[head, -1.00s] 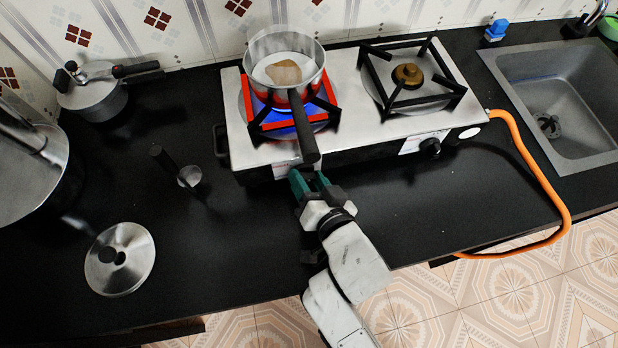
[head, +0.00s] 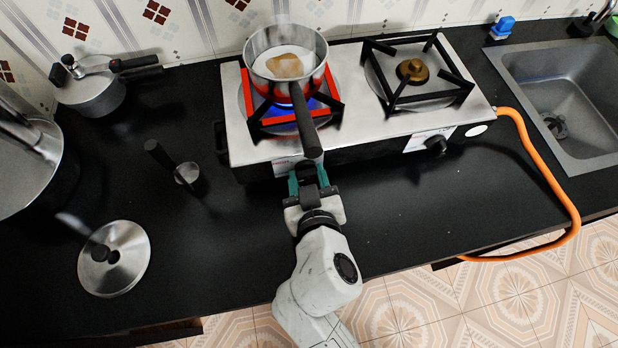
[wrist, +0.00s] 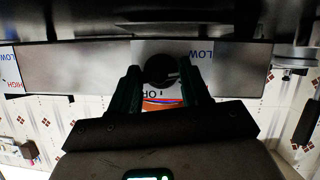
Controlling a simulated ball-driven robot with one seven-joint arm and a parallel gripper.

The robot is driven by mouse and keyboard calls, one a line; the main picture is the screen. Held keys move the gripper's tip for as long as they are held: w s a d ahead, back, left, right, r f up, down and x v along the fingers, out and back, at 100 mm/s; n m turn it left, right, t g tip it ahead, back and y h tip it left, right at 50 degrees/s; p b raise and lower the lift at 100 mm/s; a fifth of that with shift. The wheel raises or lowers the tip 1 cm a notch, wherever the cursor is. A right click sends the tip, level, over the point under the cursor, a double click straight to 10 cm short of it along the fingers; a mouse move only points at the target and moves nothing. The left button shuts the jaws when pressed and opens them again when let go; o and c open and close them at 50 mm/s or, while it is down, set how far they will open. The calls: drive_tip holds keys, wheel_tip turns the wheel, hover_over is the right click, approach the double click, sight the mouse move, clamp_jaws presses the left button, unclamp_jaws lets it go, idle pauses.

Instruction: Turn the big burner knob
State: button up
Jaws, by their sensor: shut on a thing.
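The black round knob (wrist: 160,69) of the left burner sits between my gripper's green fingers in the wrist view, on a front panel with printed labels. My gripper (head: 308,178) is shut on it at the stove's front; it also shows in the wrist view (wrist: 160,88). In the head view the pan handle and gripper mostly hide this knob. The stove (head: 348,125) has a left burner with a red-lit trivet (head: 262,130) and a blue glow beneath the pan.
A saucepan (head: 320,62) with pale contents stands on the left burner, its black handle (head: 304,118) reaching forward above my gripper. The right burner (head: 412,72) is empty, with its own knob (head: 435,146). An orange hose (head: 545,175) runs right. The counter in front is clear.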

drive_tip(key=shift+a+f+n+t+h+b, duration=0.1)
drive_tip(key=shift+n+t+h+b, duration=0.2)
drive_tip(key=shift+n+h+b, duration=0.7)
drive_tip(key=shift+n, duration=0.3)
drive_tip(key=o, duration=1.1)
drive_tip(key=shift+c, duration=0.2)
drive_tip(key=v, duration=1)
drive_tip(key=shift+s, duration=0.4)
